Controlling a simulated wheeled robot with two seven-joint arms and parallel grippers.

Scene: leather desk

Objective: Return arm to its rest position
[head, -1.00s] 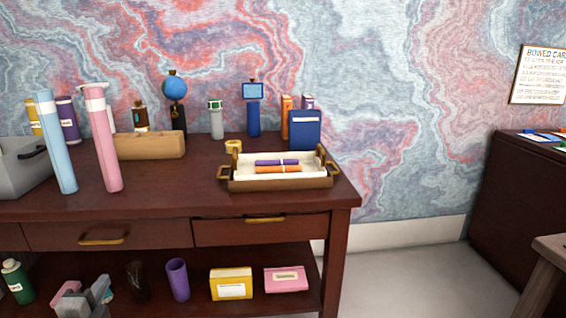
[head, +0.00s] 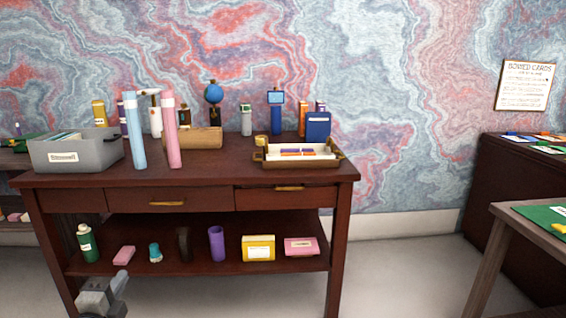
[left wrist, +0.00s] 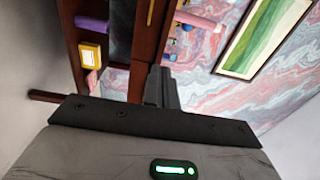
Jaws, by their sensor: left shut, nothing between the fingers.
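My left gripper (head: 103,296) is low at the bottom left of the head view, in front of the desk's lower shelf. It is shut and empty, and it also shows in the left wrist view (left wrist: 160,88). My right gripper is in neither view. The dark wood desk (head: 220,196) stands ahead, with two drawers and a lower shelf. A tray (head: 262,160) with purple and orange items inside sits at the desktop's right end.
On the desktop are a grey bin (head: 105,152), a blue tube (head: 134,130), a pink tube (head: 171,132) and a wooden block (head: 206,138). The shelf holds a green bottle (head: 88,243), a purple cup (head: 217,243) and a yellow box (head: 259,248).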

